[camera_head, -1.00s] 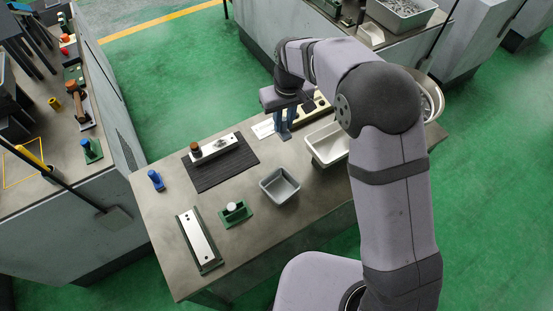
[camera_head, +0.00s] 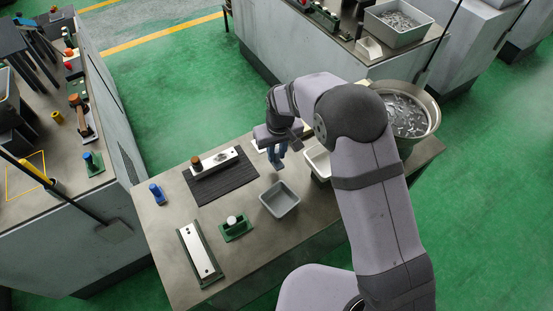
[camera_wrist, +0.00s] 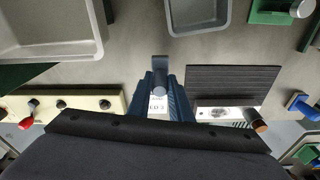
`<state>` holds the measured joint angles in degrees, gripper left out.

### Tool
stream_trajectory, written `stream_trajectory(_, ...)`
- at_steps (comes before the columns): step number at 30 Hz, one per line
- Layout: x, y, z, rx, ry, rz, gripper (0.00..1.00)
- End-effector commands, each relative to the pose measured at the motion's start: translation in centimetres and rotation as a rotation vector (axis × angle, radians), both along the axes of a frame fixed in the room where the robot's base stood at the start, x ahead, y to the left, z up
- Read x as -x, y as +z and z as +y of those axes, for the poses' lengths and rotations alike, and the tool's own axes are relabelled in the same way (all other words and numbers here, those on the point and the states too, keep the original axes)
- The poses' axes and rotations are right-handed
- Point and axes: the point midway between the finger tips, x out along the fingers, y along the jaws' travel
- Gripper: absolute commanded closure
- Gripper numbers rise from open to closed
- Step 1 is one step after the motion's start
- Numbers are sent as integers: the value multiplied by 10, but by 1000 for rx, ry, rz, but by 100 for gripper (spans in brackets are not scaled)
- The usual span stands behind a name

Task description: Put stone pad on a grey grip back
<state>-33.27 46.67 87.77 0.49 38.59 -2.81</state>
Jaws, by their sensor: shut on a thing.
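My gripper (camera_wrist: 160,100) has its dark blue fingers shut around a small grey piece (camera_wrist: 160,62), which I take for the stone pad on a grey grip. Its squarish end sticks out past the fingertips in the wrist view; the rest is partly hidden between them. In the head view my gripper (camera_head: 277,160) hangs over the bench behind the small grey tray (camera_head: 280,211). A white printed card (camera_wrist: 158,104) shows between the fingers in the wrist view. The held piece is too small to make out in the head view.
A ribbed black mat (camera_head: 205,198) carries a metal bar with a brown knob (camera_head: 197,163). A cream tray (camera_head: 317,163) stands beside my arm. A green block (camera_head: 236,228), a white plate (camera_head: 200,252) and a blue piece (camera_head: 157,193) stand on the bench. Bare bench lies between them.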

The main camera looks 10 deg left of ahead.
Motion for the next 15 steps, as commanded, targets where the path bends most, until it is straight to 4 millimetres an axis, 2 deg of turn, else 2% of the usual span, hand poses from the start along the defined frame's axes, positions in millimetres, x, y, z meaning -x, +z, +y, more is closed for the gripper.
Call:
stream_trajectory(9, 0, -31, 0, 1, 0, 2, 100)
stream_trajectory(15, 0, -41, 0, -1, 0, -1, 100)
